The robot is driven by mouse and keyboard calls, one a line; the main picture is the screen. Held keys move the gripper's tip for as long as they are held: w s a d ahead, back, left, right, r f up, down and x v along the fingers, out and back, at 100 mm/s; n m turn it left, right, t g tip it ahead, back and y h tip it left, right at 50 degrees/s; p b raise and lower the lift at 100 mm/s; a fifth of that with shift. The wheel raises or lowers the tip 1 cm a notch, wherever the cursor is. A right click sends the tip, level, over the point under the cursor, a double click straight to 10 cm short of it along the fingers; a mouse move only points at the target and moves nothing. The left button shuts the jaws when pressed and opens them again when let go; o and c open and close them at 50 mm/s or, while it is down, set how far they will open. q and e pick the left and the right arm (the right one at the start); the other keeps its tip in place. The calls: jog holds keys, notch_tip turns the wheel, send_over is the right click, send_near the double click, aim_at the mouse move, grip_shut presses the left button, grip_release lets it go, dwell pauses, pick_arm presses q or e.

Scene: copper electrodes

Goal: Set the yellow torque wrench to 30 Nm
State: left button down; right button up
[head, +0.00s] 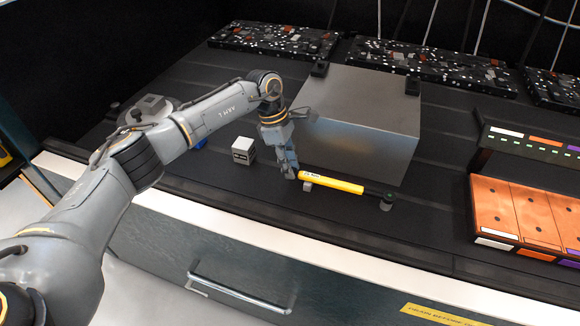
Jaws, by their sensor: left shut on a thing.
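The yellow torque wrench (335,183) lies roughly level on the dark worktop, in front of the grey metal box. Its yellow handle is at the left and its dark shaft runs right to a small dark round part (387,202). My left gripper (291,174) points down at the left end of the yellow handle and is shut on it. The fingers partly hide that end. A small label shows on the handle near the fingers, but its setting is too small to read. My right gripper is not in view.
A large grey metal box (362,110) stands right behind the wrench. A small white-grey cube (243,150) sits left of my gripper. An orange copper-coloured block (515,210) stands at the right. Circuit boards (430,65) line the back. The worktop's front strip is clear.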

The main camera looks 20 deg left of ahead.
pick_arm(q)
jog(key=c, duration=1.1)
grip_release()
jog(key=p+v, duration=0.1)
jog(key=v, duration=0.5)
jog(key=shift+f, duration=0.1)
jog(key=shift+c, duration=0.3)
